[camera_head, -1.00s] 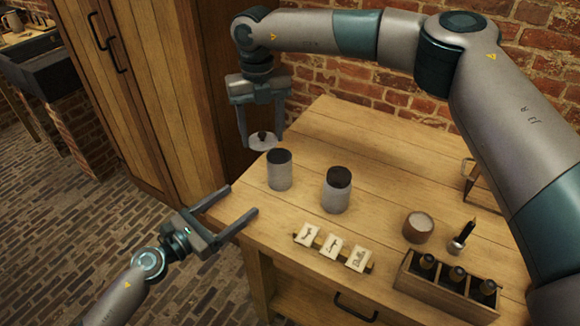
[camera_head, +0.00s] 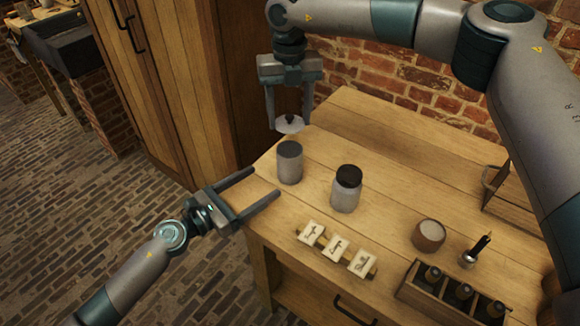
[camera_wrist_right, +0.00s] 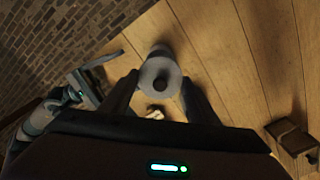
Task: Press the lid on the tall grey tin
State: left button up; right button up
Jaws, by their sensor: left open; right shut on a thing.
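The tall grey tin (camera_head: 290,165) stands upright near the table's left corner, with a dark top and no lid on it. My right gripper (camera_head: 290,123) is shut on the pale round lid (camera_head: 284,128) with a dark knob. It holds the lid above the tin, with a gap between them. In the right wrist view the lid (camera_wrist_right: 147,76) sits between the fingers and hides most of the tin's top; part of the tin's wall seems to show beyond it. My left gripper (camera_head: 267,184) is open and empty at the table's left edge, in front of the tin, not touching it.
A grey jar with a dark top (camera_head: 345,196) stands right of the tin. Several cards (camera_head: 337,247) lie in a holder in front. The back table is clear.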

aim_at(290, 163)
pick_arm(q)
jog(key=x, duration=1.2)
jog(key=c, duration=1.6)
pick_arm(e)
jog(key=shift+f, duration=2.5)
jog(key=shift+f, duration=0.15)
jog(key=shift+f, duration=0.75)
jog(key=shift+f, duration=0.6)
jog(key=o, duration=1.1)
